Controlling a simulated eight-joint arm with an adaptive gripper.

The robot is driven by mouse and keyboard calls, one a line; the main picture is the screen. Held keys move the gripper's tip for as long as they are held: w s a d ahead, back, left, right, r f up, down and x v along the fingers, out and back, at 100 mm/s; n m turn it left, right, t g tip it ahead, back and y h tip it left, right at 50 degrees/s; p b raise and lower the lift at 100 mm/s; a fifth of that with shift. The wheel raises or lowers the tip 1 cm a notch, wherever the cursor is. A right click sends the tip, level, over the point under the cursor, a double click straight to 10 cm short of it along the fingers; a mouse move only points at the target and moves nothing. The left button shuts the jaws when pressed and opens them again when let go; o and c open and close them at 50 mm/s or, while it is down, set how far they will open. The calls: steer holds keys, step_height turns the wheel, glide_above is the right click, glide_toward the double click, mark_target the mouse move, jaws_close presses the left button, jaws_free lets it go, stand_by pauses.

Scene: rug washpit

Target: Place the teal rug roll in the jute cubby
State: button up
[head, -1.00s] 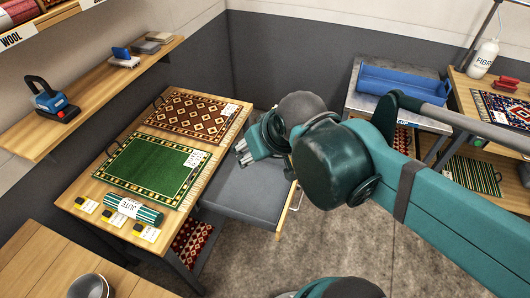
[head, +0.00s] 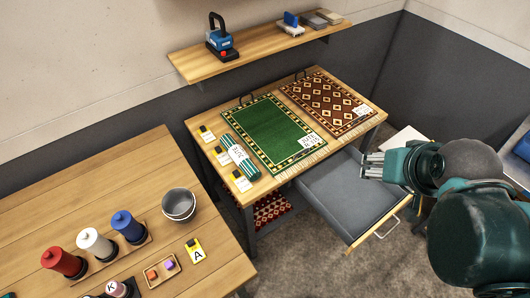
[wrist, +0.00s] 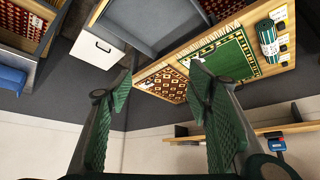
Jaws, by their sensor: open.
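The teal rug roll (head: 240,161) has white stripes and a paper band reading JUTE. It lies on the wooden table at the left side of the green rug, and it also shows at the upper right of the wrist view (wrist: 268,38). My gripper (head: 372,166) is open and empty, in the air over the right side of the open drawer, well to the right of the roll. In the wrist view its two green fingers (wrist: 163,85) stand wide apart. I cannot make out a cubby labelled jute in the current views.
The table holds a green rug (head: 268,130), a brown diamond rug (head: 325,100) and yellow tags (head: 222,156). A grey drawer (head: 345,192) stands open at its front. A shelf (head: 260,53) hangs behind.

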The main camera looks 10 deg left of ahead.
steer(key=w+a+n+g+y, duration=0.1)
steer(key=w+a+n+g, duration=0.15)
steer(key=w+a, duration=0.75)
steer(key=n+g+y+p, duration=0.1)
steer(key=n+g, duration=0.5)
glide_above(240, 152)
steer(key=w+d, duration=0.1)
steer(key=d, duration=0.1)
steer(key=w+d+x, duration=0.1)
steer(key=x, duration=0.6)
steer(key=w+d+x, duration=0.1)
steer(key=x, duration=0.5)
steer(key=w+d+f+x, duration=0.1)
steer(key=x, duration=0.6)
steer(key=shift+d+f, duration=0.15)
steer(key=shift+f, duration=0.15)
steer(key=shift+s+a+f+n, duration=0.1)
steer(key=shift+a+f+n, duration=0.15)
steer(key=shift+a+f, duration=0.05)
steer(key=shift+x, duration=1.25)
